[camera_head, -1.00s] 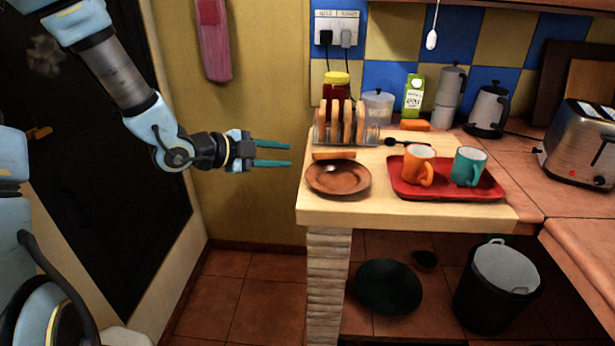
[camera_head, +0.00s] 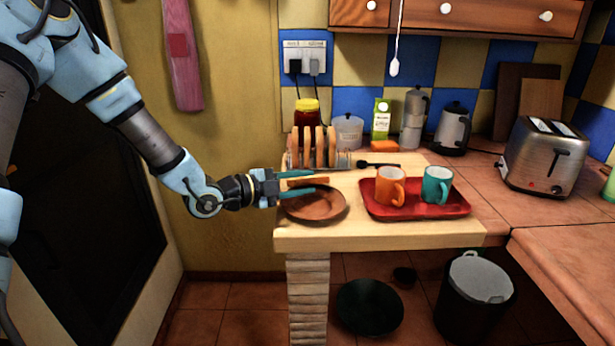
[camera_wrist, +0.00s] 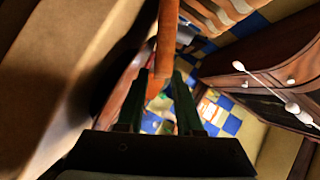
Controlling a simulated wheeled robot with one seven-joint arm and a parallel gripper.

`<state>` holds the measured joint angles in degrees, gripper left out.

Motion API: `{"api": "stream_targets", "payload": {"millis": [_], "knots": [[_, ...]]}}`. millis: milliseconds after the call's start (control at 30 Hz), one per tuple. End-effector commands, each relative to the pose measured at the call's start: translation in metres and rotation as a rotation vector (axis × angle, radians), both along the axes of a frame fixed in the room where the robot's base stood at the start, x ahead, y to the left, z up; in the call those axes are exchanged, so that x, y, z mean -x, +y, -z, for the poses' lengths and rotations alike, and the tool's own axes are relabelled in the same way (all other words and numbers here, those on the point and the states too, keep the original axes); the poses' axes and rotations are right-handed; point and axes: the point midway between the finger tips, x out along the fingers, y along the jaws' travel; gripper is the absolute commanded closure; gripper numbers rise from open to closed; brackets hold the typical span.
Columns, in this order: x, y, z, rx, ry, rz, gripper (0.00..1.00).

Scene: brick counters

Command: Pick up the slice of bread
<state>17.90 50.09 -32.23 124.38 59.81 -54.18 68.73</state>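A slice of bread (camera_head: 308,181) lies at the back edge of the brown plate (camera_head: 318,207) on the wooden counter, seen nearly edge-on. My gripper (camera_head: 305,182) is open at the plate's left side, its two green fingers reaching right, one in line behind the slice and one in front. In the wrist view the slice (camera_wrist: 166,40) shows as a narrow orange-brown bar, its near end lying between my fingertips (camera_wrist: 160,78). I see no clear contact between the fingers and the slice. Part of the slice is hidden by the fingers in the head view.
A toast rack (camera_head: 345,160) with several slices stands just behind the plate. A red tray (camera_head: 450,210) with an orange mug (camera_head: 389,187) and a teal mug (camera_head: 437,186) is to the right. A toaster (camera_head: 545,155) stands farther right.

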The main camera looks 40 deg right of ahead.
Motion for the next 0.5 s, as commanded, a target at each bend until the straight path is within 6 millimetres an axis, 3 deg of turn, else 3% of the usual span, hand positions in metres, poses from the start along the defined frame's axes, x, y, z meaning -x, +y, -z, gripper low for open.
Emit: {"api": "stream_targets", "payload": {"millis": [133,367,500], "knots": [[0.0026,-0.0145,0.0014,-0.001,0.000,0.000,0.65],[0.0029,-0.0164,0.0030,-0.001,0.000,0.000,0.65],[0.0028,-0.0163,0.0029,-0.001,0.000,0.000,0.77]]}}
